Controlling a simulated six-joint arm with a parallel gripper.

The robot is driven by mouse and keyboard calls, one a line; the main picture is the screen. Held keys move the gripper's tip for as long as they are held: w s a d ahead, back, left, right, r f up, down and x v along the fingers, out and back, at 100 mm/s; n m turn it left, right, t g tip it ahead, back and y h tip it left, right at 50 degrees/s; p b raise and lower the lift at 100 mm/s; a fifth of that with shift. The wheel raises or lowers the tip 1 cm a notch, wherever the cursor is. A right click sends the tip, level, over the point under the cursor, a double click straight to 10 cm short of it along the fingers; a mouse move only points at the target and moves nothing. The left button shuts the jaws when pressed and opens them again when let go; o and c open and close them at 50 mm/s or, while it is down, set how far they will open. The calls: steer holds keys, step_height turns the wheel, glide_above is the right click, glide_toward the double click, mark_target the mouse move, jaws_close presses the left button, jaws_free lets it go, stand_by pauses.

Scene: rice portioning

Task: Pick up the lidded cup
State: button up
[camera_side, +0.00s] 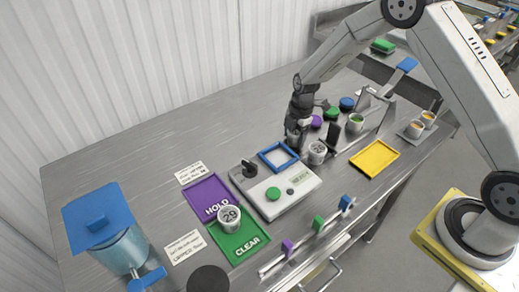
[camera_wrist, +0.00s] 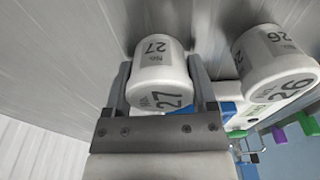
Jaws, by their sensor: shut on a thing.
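A white lidded cup marked 27 (camera_wrist: 160,72) sits between the two fingers of my gripper (camera_wrist: 163,95) in the wrist view, and the fingers are shut on its sides. In the side view my gripper (camera_side: 296,138) points down behind the blue-framed square, and the cup it holds is mostly hidden there. A second white cup, marked 26 (camera_wrist: 272,62), stands just right of the held cup in the wrist view, apart from it. A white cup (camera_side: 317,153) stands just right of my gripper in the side view. Another white cup, marked 29 (camera_side: 230,218), stands by the HOLD and CLEAR mats.
A grey device with a green button (camera_side: 273,194) and a blue-framed square (camera_side: 279,156) lies in front of my gripper. A yellow tray (camera_side: 374,158) is at right. Purple, green and blue lids (camera_side: 347,103) stand behind. The table's left back is clear.

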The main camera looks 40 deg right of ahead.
steer(key=shift+r, duration=0.1)
steer(key=shift+r, duration=0.8)
steer(key=s+r, duration=1.1)
steer(key=s, duration=0.3)
steer(key=shift+a, duration=0.2)
